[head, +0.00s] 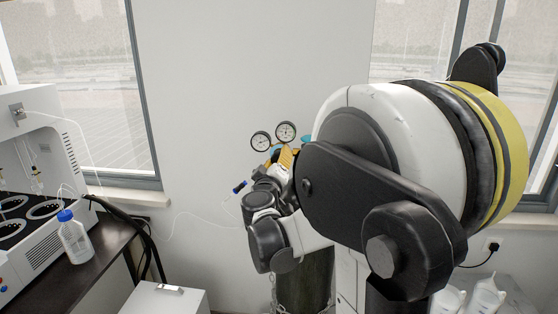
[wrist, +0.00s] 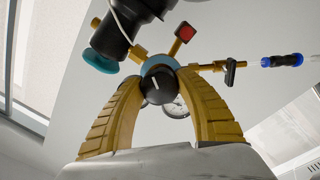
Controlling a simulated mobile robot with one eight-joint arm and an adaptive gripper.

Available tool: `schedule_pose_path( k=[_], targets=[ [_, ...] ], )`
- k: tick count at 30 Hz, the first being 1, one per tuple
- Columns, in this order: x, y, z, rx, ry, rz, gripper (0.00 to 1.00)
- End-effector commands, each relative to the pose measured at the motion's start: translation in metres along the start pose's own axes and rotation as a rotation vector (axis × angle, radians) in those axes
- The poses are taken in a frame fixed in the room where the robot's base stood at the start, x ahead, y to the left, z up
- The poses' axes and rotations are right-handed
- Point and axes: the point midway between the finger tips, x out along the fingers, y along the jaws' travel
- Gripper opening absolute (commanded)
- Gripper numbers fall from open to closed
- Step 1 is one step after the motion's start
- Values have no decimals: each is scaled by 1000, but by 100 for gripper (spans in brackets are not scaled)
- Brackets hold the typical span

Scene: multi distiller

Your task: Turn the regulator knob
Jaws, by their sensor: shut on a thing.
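The regulator knob (wrist: 158,86) is black with a white line, in the middle of the wrist view. It sits on a brass regulator body with a light blue ring (wrist: 160,62). The two curved yellow fingers of my gripper (wrist: 160,79) are shut on the knob, one on each side. In the head view my gripper (head: 284,158) is at the regulator just below two round gauges (head: 285,132), and the knob is hidden there. Part of one gauge (wrist: 176,107) shows behind the knob in the wrist view.
A gas cylinder (head: 306,278) with a chain stands below the regulator, partly behind my arm. A blue-ended fitting (head: 240,187) sticks out left of it. A bench with a white machine (head: 45,150) and blue-capped bottle (head: 74,238) is at left. A white box (head: 165,299) stands in front.

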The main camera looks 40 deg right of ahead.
Motion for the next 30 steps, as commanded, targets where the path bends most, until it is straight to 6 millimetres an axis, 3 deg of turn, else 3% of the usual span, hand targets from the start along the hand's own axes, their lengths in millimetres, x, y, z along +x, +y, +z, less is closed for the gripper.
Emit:
schedule_pose_path(
  k=[20, 21, 23, 30],
  targets=[
    [0, 0, 0, -62, 4, -1, 9],
    [0, 0, 0, -62, 4, -1, 45],
    [0, 0, 0, -62, 4, -1, 64],
    [0, 0, 0, -62, 4, 0, 64]
  ],
)
